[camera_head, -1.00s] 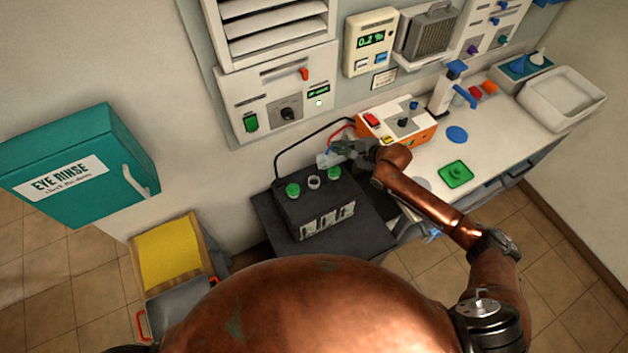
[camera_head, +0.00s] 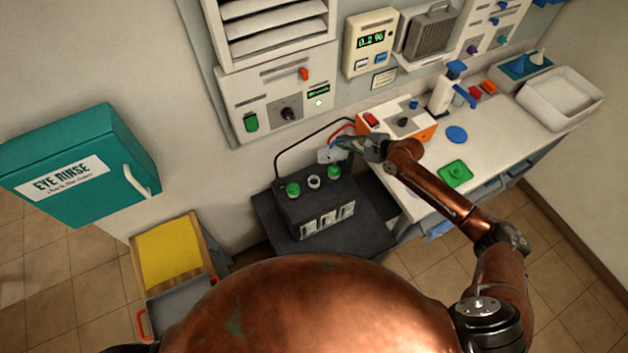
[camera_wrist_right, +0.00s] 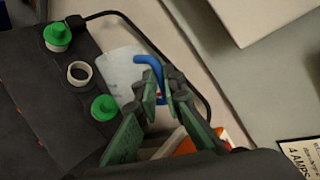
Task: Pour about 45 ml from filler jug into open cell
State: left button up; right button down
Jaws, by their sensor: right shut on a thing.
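The black battery (camera_head: 322,208) stands on a dark stand, with green caps on its two outer cells. The open cell (camera_head: 315,181) between them shows a bare pale ring; this ring also shows in the wrist view (camera_wrist_right: 80,73). My right gripper (camera_head: 347,145) is shut on the filler jug (camera_head: 328,156), just behind the battery's top. In the wrist view the jug (camera_wrist_right: 122,70) is pale and translucent, with a blue curved part by the fingers (camera_wrist_right: 165,97). The fingers hide part of it; its tilt and liquid level are unclear. My left gripper is out of view.
A black cable (camera_head: 278,160) arches behind the battery to an orange-and-white charger box (camera_head: 395,123) on the white bench. A green dish (camera_head: 455,173) and a blue disc (camera_head: 457,134) lie on the bench. A teal eye-rinse cabinet (camera_head: 75,165) hangs at left.

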jog(key=shift+w+d+r, duration=0.1)
jog(key=shift+w, duration=0.05)
jog(key=shift+w+d+m+y+b, duration=0.1)
jog(key=shift+d+m+y+b, duration=0.1)
jog(key=shift+m+y+b, duration=0.35)
jog(key=b, duration=0.2)
jog(key=shift+w+d+m+y+b, duration=0.15)
jog(key=shift+d+m+y+b, duration=0.1)
jog(key=shift+y+b, duration=0.15)
jog(key=shift+b, duration=0.35)
jog(key=shift+r, duration=0.1)
